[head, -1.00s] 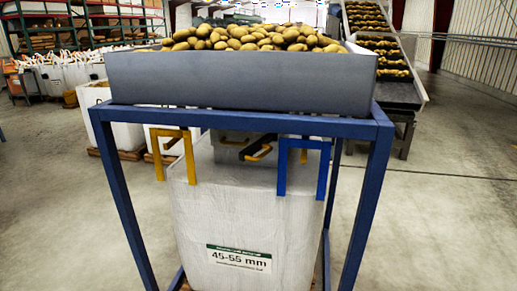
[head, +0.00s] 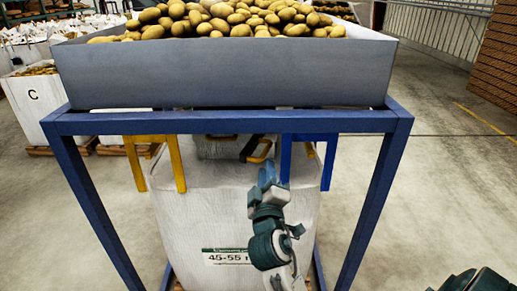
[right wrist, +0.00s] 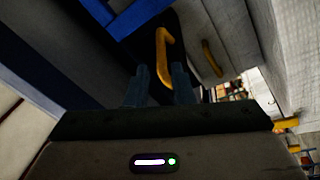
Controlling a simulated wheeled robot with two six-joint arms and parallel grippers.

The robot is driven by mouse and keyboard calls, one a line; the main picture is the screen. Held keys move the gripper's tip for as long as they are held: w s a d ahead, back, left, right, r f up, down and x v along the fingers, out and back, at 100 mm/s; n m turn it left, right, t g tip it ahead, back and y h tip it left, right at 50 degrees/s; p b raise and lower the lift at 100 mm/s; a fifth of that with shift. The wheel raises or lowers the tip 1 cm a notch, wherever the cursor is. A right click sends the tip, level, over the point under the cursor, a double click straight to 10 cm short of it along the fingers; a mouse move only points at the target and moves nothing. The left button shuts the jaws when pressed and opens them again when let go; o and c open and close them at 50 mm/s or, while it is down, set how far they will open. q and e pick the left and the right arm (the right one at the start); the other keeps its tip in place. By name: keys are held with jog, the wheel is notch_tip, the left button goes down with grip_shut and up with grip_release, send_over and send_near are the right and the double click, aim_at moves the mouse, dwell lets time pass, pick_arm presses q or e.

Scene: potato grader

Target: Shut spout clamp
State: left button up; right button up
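The clamp handle (head: 259,150), yellow with a dark lever, sits under the grey hopper (head: 225,80), at the spout (head: 218,147) above the white bag marked 45-55 mm (head: 185,220). In the right wrist view the yellow handle (right wrist: 163,55) is ahead, its lower end near the gap between my fingertips. My right gripper (head: 268,172) is just below the handle in the head view. In the right wrist view my right gripper (right wrist: 160,84) is open, fingers apart on either side of the handle's line. Whether it touches is unclear. My left gripper is not in view.
Potatoes (head: 235,18) heap in the hopper, on a blue frame (head: 240,122). A yellow bracket (head: 178,165) hangs at the left and a blue bracket (head: 286,160) close right of my gripper. A second yellow handle (right wrist: 212,58) shows in the right wrist view.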

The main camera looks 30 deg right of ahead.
aim_at(265, 149)
jog(key=p+x, duration=0.1)
jog(key=x, duration=0.7)
jog(key=shift+w+f, duration=0.1)
jog(key=shift+w, duration=0.05)
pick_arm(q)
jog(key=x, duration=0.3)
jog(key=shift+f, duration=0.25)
pick_arm(e)
grip_shut()
